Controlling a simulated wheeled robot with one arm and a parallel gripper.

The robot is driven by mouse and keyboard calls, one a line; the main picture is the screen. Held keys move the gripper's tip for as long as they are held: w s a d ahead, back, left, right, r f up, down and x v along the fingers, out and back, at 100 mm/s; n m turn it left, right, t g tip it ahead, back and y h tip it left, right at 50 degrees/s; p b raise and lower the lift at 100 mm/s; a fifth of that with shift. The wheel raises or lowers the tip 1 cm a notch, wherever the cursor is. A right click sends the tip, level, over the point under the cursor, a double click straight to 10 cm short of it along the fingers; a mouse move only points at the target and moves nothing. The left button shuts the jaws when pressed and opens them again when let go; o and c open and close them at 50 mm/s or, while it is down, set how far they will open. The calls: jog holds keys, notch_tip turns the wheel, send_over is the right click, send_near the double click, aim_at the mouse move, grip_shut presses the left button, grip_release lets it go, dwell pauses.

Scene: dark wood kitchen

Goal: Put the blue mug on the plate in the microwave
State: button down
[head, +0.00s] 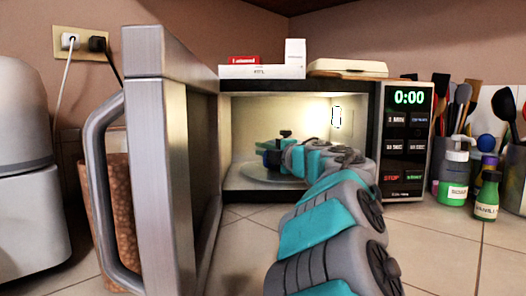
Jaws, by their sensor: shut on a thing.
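The microwave (300,86) stands on the counter with its door (165,150) swung wide open toward me and its inside lit. A round plate (254,171) lies on the microwave floor. The small dark blue mug (268,147) is inside the microwave, above the plate. I cannot tell whether its base touches the plate. My gripper (283,140) reaches in through the opening and is shut on the mug. The dark gripper parts and my teal and grey arm hide the mug's right side and part of the plate.
The open door with its big handle (98,190) bounds the left side. Boxes (262,71) and a beige case (347,67) lie on top of the microwave. A soap bottle (454,178), a green-labelled bottle (487,197) and utensil holders stand at right. The front right counter is clear.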

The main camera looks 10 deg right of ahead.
jog(key=c, duration=0.9)
grip_release()
jog(key=v, duration=1.2)
